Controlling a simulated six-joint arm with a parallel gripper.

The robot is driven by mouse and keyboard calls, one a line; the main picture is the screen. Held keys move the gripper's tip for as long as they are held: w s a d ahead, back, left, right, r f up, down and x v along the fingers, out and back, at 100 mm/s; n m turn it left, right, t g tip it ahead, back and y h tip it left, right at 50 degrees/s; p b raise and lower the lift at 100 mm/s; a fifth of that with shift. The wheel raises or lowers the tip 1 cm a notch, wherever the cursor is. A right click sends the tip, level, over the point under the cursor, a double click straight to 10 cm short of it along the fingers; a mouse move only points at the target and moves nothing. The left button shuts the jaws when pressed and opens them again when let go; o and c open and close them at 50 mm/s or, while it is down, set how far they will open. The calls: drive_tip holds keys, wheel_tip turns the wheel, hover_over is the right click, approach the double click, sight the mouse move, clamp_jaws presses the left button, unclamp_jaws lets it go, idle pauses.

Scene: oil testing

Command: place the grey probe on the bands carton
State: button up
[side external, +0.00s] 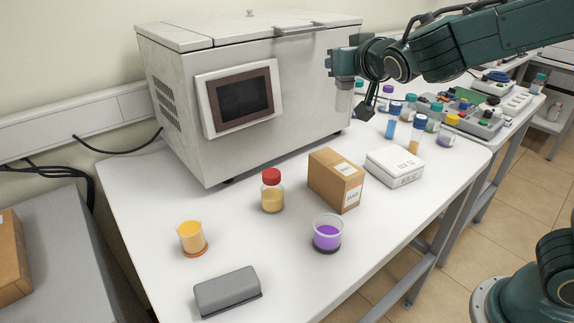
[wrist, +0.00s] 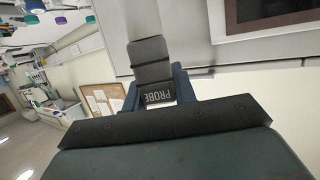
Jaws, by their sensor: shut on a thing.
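The grey probe (side external: 343,103) hangs below my gripper (side external: 343,80) in the side view, in front of the right end of the metal cabinet. In the wrist view the probe (wrist: 150,60) lies between the two teal fingers (wrist: 157,92), with PROBE lettering near them. My gripper is shut on it. A brown carton (side external: 328,181) with white labels stands on the white table, below and slightly left of the probe; it looks like the bands carton, but its lettering is too small to read surely. Its top is bare.
A white box (side external: 394,168) is right of the carton. A red-capped jar (side external: 272,192), a purple cup (side external: 327,233), a yellow cup (side external: 191,238) and a grey block (side external: 227,290) stand around its left and front. Several capped bottles stand behind. The metal cabinet (side external: 250,130) is close behind.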

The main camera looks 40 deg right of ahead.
wheel_tip(320, 180, down, 9)
idle(0.3)
drive_tip(key=shift+f, duration=1.75)
drive_tip(key=shift+f, duration=0.15)
drive_tip(key=o, duration=1)
drive_tip(key=shift+o, duration=0.2)
drive_tip(key=shift+s+a, duration=0.1)
drive_tip(key=v, duration=0.7)
drive_tip(key=shift+s+r, duration=0.2)
drive_tip(key=shift+r, duration=0.05)
